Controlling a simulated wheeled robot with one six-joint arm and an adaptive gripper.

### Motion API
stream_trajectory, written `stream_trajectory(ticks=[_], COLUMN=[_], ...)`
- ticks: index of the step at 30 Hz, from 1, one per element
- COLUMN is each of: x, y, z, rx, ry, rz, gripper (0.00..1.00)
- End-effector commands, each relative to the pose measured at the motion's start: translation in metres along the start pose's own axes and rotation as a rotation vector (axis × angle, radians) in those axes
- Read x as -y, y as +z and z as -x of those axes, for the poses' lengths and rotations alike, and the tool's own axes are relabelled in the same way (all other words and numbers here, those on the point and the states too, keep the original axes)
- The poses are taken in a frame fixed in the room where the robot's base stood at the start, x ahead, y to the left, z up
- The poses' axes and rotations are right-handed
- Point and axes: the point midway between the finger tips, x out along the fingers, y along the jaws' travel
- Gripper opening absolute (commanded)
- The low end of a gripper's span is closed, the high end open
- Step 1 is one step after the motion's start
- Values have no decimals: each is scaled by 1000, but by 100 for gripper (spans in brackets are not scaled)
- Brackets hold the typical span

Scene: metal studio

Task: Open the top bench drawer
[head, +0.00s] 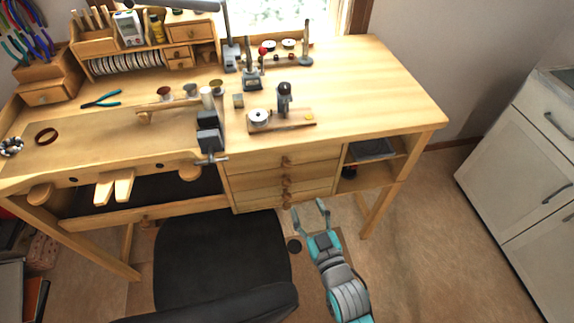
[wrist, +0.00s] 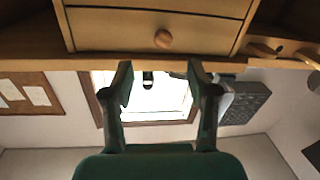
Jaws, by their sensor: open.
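The wooden bench's drawer stack stands right of the black chair in the head view. Its top drawer (head: 255,162) is flush with the bench front and has a round wooden knob (head: 286,161). My gripper (head: 308,205) is open and empty, in front of the stack, with its fingers toward the drawers. The wrist view appears upside down. There the top drawer (wrist: 110,27) lies beside the bench edge, its knob (wrist: 163,38) just beyond and between the open fingertips of my gripper (wrist: 160,78). The fingers do not touch the knob.
Lower drawers (head: 255,180) sit below the top one. A black chair (head: 215,260) stands close to the left of my arm. An open shelf (head: 365,178) and bench leg (head: 378,212) are on the right. White cabinets (head: 530,160) stand farther right, with free floor between.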

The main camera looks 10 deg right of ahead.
Motion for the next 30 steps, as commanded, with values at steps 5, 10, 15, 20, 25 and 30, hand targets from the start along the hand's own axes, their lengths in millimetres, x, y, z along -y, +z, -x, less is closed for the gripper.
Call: stream_trajectory(ticks=[5,10,15,20,25,30], x=[3,4,4,4,5,5], y=[-14,-17,-18,-19,-19,-19], z=[-32,-43,-61,-88,-115,-134], rx=[-23,-26,-27,-29,-27,-26], ry=[-9,-12,-11,-11,-12,-12], rz=[11,15,15,14,14,15], gripper=[59,59,59,59,59,59])
